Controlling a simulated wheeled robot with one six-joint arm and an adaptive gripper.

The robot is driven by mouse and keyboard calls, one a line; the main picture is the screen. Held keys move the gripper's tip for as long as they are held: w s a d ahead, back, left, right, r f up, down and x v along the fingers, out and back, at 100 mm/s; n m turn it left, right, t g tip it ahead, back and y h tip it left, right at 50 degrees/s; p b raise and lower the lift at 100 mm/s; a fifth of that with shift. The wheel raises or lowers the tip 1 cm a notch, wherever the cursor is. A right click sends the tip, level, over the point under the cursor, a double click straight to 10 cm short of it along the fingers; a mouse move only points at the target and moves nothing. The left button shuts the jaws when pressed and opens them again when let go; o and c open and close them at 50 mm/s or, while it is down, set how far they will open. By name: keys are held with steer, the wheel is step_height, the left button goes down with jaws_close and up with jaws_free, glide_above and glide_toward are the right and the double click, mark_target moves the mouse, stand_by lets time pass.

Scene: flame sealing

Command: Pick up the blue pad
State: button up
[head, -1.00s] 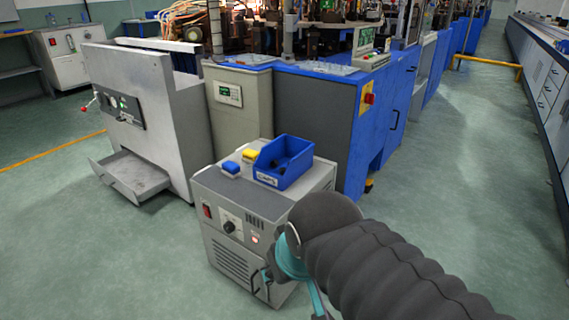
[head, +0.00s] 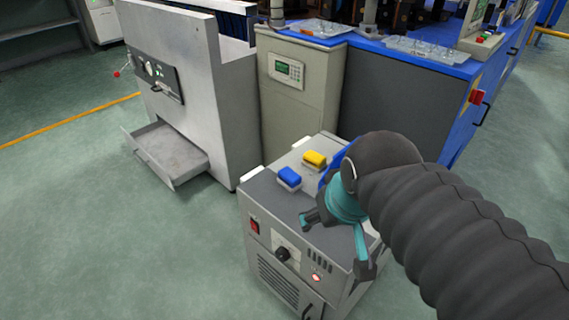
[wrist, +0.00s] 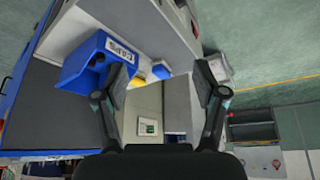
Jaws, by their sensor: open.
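The blue pad (head: 289,177) lies on a white base on top of the grey cabinet (head: 270,195), near its left edge. In the wrist view the blue pad (wrist: 160,72) shows between the two fingers, farther off. The yellow pad (head: 314,158) sits just behind it, and also shows in the wrist view (wrist: 140,79). My gripper (head: 336,244) is open and empty, over the front part of the cabinet, to the right of and nearer than the blue pad. In the wrist view its fingers (wrist: 162,82) are spread wide.
A blue bin labelled CAPS (wrist: 88,62) stands beside the pads; my arm mostly hides it in the head view. A grey machine with an open drawer (head: 172,152) stands left. A beige control cabinet (head: 299,95) is behind. Floor at front left is clear.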

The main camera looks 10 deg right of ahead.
steer(key=w+r+n+g, duration=0.3)
steer(key=w, duration=1.2)
steer(key=n+g+b, duration=0.2)
glide_above(290, 173)
steer(key=f, duration=1.2)
steer(key=shift+d+f, duration=0.15)
steer(key=shift+d, duration=0.15)
steer(key=shift+n, duration=0.3)
steer(key=shift+a+f, duration=0.2)
steer(key=shift+f, duration=1.15)
steer(key=shift+a+f, duration=0.15)
steer(key=shift+f, duration=1.2)
steer(key=c, duration=1.2)
